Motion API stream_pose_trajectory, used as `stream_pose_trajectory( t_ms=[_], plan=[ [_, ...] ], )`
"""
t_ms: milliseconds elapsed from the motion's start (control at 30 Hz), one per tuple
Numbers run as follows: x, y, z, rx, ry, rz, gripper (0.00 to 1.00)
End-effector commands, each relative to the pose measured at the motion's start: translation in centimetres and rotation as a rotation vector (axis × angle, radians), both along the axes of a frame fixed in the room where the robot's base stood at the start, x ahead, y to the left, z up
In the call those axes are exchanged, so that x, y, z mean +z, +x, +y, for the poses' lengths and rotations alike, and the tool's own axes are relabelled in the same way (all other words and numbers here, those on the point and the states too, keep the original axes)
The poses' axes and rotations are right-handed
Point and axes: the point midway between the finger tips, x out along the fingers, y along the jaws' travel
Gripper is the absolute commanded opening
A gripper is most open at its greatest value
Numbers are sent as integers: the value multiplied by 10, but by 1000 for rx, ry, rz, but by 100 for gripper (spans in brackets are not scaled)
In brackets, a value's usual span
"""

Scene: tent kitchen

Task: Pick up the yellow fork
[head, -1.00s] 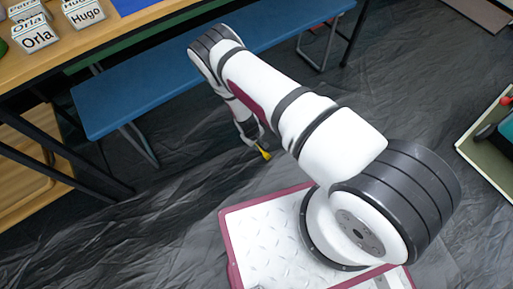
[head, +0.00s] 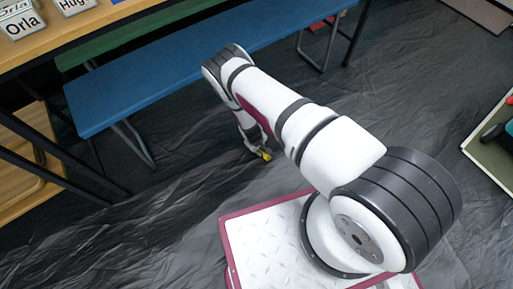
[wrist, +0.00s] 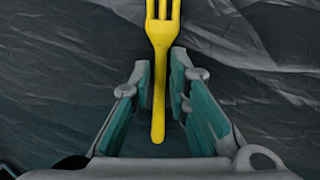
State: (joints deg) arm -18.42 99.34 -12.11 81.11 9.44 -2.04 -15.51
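The yellow fork (wrist: 160,75) shows in the wrist view with its tines toward the top edge and its handle running down between my fingers. The tine ends are cut off by the frame. My gripper (wrist: 161,68) is open, one finger on each side of the handle, with narrow dark gaps between handle and pads. In the head view the fork (head: 265,155) is a small yellow spot at the tip of my gripper (head: 258,150), low over the dark floor. Most of the fork is hidden there by my arm, and contact with the floor cannot be told.
Dark wrinkled sheeting (head: 190,215) covers the floor, clear around the gripper. A blue bench (head: 150,85) stands behind my arm. A wooden table (head: 60,28) with name cards (head: 22,22) is at upper left. A tray-like container (head: 490,155) lies at the right edge.

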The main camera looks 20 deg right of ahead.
Motion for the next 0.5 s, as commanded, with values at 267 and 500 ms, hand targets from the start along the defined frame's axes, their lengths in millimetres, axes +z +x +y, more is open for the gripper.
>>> stream_pose_trajectory(
  t_ms=[267,500],
  plan=[
    [0,0,0,0,0,0,16],
    [-1,0,0,1,-1,1,0]
  ],
)
